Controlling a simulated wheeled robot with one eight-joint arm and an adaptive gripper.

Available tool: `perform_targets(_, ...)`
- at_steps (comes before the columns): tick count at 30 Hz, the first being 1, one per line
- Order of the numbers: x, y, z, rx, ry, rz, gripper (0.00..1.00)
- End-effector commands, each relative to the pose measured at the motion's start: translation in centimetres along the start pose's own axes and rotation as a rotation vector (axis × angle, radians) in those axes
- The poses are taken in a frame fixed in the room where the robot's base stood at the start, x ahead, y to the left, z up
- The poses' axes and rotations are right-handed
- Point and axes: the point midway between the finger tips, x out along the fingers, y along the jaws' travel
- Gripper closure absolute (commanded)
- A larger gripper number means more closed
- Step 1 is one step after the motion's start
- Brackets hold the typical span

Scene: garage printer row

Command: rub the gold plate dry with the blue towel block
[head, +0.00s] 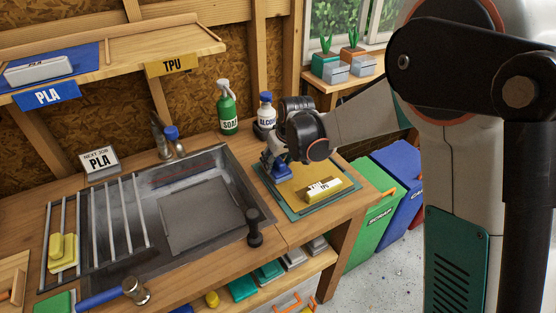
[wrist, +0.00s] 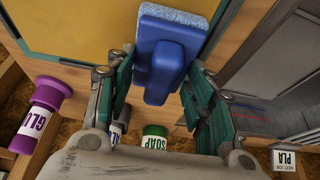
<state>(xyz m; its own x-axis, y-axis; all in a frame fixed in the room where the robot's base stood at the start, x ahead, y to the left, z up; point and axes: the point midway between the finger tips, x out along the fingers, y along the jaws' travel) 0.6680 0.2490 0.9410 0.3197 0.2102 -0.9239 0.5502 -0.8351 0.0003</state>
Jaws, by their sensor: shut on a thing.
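The gold plate (head: 291,189) lies flat in a teal-edged frame at the right end of the bench; its bare gold surface also shows in the wrist view (wrist: 75,22). My gripper (head: 280,158) is over the plate's left rear part. It is shut on the blue towel block (wrist: 172,42), with the block's handle between the fingers and its pale fuzzy face turned away from me. In the head view the towel block (head: 275,169) is at the plate's left side; I cannot tell if it touches the plate.
The sink (head: 165,190) with a rack (head: 110,225) lies left. The soap bottle (head: 227,108) and alcohol bottle (head: 266,112) stand behind. A black post (head: 254,230) stands between sink and plate. Bins (head: 372,228) stand right.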

Motion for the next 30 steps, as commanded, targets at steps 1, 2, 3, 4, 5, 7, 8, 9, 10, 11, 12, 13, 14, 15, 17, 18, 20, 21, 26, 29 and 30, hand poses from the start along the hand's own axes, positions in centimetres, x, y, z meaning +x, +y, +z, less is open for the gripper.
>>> perform_targets(1, 0.0, -0.1, 0.0, 0.000, 0.000, 0.000, 0.71)
perform_targets(2, 0.0, -0.1, 0.0, 0.001, 0.000, 0.000, 0.71)
perform_targets(3, -0.4, -0.1, -0.2, 0.002, 0.000, 0.001, 0.71)
perform_targets(4, -0.4, 0.0, -0.3, 0.002, 0.000, 0.001, 0.71)
perform_targets(5, -1.5, -0.1, -0.7, 0.003, 0.000, 0.001, 0.71)
perform_targets(7, -2.4, 0.0, -1.1, 0.003, 0.000, 0.001, 0.71)
perform_targets(8, -2.6, 0.0, -1.2, 0.004, 0.000, 0.001, 0.71)
perform_targets(9, -2.9, 0.0, -1.3, 0.004, 0.000, 0.001, 0.71)
perform_targets(10, -3.1, 0.1, -1.4, 0.004, 0.000, 0.001, 0.71)
perform_targets(11, -3.4, 0.1, -1.6, 0.005, 0.000, 0.001, 0.71)
perform_targets(12, -3.7, 0.1, -1.7, 0.005, 0.000, 0.002, 0.71)
perform_targets(13, -3.9, 0.1, -1.9, 0.005, 0.000, 0.002, 0.71)
perform_targets(14, -4.2, 0.1, -2.0, 0.006, 0.000, 0.002, 0.71)
perform_targets(15, -4.5, 0.2, -2.1, 0.006, 0.000, 0.002, 0.71)
perform_targets(17, -5.0, 0.2, -2.4, 0.007, 0.000, 0.002, 0.71)
perform_targets(18, -5.3, 0.2, -2.5, 0.007, 0.000, 0.002, 0.71)
perform_targets(20, -5.8, 0.3, -2.7, 0.008, 0.000, 0.003, 0.71)
perform_targets(21, -6.1, 0.3, -2.9, 0.008, 0.000, 0.003, 0.71)
perform_targets(26, -7.2, 0.4, -3.4, 0.010, 0.000, 0.003, 0.71)
perform_targets(29, -7.3, 0.4, -3.5, 0.010, 0.000, 0.004, 0.71)
perform_targets(30, -7.3, 0.4, -3.5, 0.010, 0.000, 0.004, 0.71)
